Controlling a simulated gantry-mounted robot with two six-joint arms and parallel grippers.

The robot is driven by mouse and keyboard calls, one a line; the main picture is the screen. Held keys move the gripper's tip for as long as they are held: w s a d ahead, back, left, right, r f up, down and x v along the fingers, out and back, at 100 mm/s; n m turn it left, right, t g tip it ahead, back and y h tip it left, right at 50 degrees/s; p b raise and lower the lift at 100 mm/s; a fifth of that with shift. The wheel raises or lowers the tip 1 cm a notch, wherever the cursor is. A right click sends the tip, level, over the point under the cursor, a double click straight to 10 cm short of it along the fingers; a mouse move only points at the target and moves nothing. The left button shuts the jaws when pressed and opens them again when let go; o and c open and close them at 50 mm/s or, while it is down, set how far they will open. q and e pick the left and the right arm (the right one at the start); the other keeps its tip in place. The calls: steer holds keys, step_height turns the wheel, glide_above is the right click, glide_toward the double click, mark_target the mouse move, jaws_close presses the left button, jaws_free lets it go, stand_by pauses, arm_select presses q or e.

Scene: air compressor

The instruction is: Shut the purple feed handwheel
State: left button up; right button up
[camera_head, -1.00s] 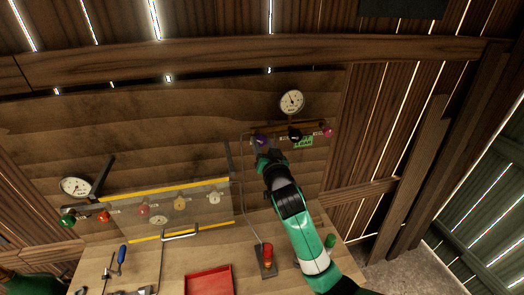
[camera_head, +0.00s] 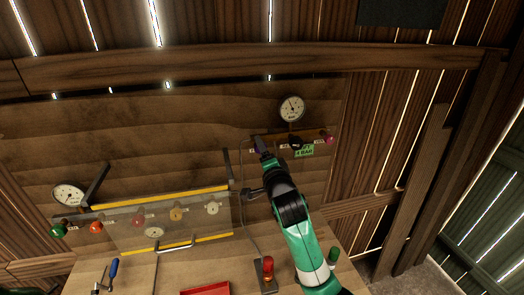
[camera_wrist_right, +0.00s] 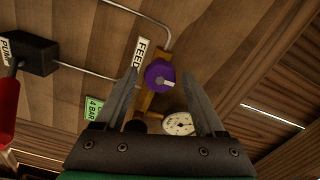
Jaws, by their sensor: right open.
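The purple feed handwheel (camera_wrist_right: 159,75) shows in the right wrist view, with a pale mark on its face and a white FEED label (camera_wrist_right: 141,51) beside it. My right gripper (camera_wrist_right: 161,72) is open, with one finger on each side of the handwheel. Visible gaps separate the wheel from both fingers in that view; its depth between them is hard to tell. In the head view my right gripper (camera_head: 261,147) is up at the left end of the valve row and mostly hides the handwheel. My left gripper is not in view.
A black knob (camera_head: 295,142), a pink knob (camera_head: 329,139) and a green 4 BAR label (camera_head: 304,151) sit right of the gripper. A gauge (camera_head: 292,108) is above. A clear panel (camera_head: 190,222) stands at left.

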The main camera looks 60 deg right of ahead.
arm_select(q)
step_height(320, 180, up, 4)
steer(key=p, duration=0.4)
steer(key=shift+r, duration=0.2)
arm_select(e)
steer(key=v, duration=0.6)
